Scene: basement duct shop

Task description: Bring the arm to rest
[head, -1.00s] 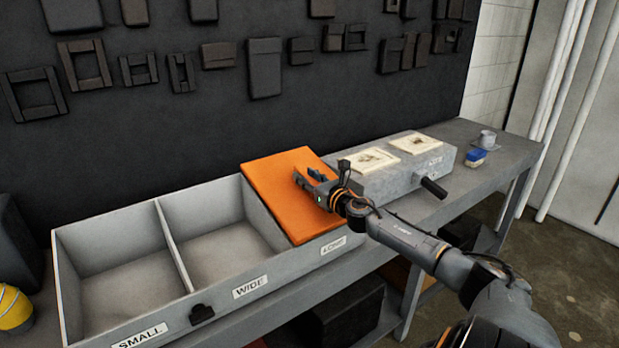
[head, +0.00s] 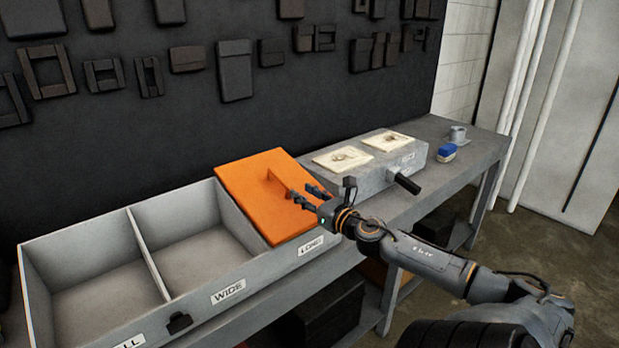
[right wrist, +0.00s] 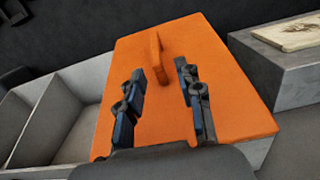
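My right gripper (head: 310,193) is open and empty above the orange lid (head: 250,200), which covers the compartment labelled LONG at the right end of the grey tray. In the right wrist view, its two fingers (right wrist: 160,92) are spread apart over the orange lid (right wrist: 205,65). The lid's upright orange handle (right wrist: 157,58) stands beyond the fingertips, clear of them. The handle also shows in the head view (head: 280,182), left of the gripper. My left gripper is in neither view.
The grey tray (head: 150,255) has open, empty compartments left of the lid. A grey block (head: 378,173) with two pale plates and a dark handle (head: 407,184) stands right of it. A blue brush-like item (head: 447,153) and a grey mug (head: 457,135) are farther right on the bench.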

